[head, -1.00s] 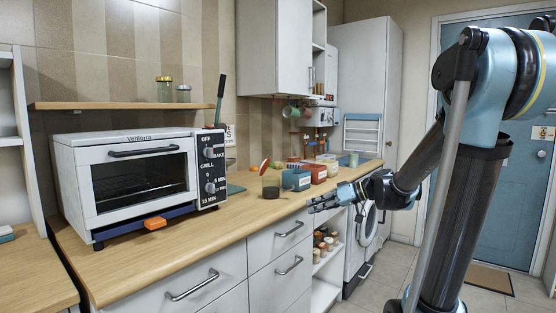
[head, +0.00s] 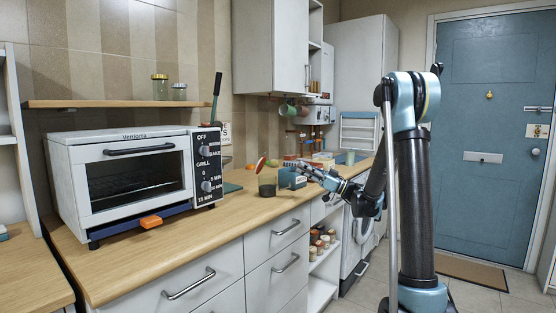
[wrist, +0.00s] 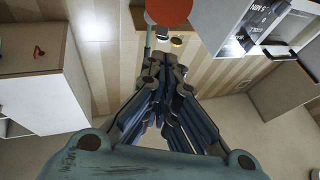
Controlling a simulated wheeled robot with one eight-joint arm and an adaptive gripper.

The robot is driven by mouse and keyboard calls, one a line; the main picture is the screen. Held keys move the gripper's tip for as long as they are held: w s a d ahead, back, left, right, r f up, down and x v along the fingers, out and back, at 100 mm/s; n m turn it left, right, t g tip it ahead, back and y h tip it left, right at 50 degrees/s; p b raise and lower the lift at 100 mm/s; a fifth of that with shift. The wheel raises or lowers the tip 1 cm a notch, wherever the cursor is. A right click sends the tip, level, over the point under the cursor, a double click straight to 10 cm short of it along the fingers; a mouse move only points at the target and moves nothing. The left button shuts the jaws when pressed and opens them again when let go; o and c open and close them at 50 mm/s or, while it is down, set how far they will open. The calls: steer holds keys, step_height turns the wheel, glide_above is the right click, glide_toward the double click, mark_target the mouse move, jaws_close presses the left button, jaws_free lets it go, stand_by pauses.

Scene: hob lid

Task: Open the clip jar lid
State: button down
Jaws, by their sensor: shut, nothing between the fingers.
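The clip jar (head: 267,186) is a dark, see-through jar on the wooden counter, right of the toaster oven. Its round orange-red lid (head: 261,163) stands up steeply tilted above the jar's left side, clear of the mouth. In the wrist view an orange-red disc, apparently the lid (wrist: 168,10), shows at the top edge, beyond the fingertips. My gripper (head: 304,166) is shut and empty, to the right of the jar and apart from it, in front of a blue box. Its closed fingers also show in the wrist view (wrist: 160,58).
The toaster oven (head: 135,178) fills the counter's left part. The blue box (head: 291,178) and other containers stand right of the jar. A wooden shelf (head: 110,104) holds two small jars above. Bare counter (head: 185,220) lies between oven and jar.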

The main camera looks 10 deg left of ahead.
glide_toward(261, 163)
steer(key=w+a+r, duration=0.2)
steer(key=a+r, duration=0.2)
steer(key=r, duration=0.3)
steer(key=shift+r, duration=0.3)
steer(key=shift+w+a, duration=0.15)
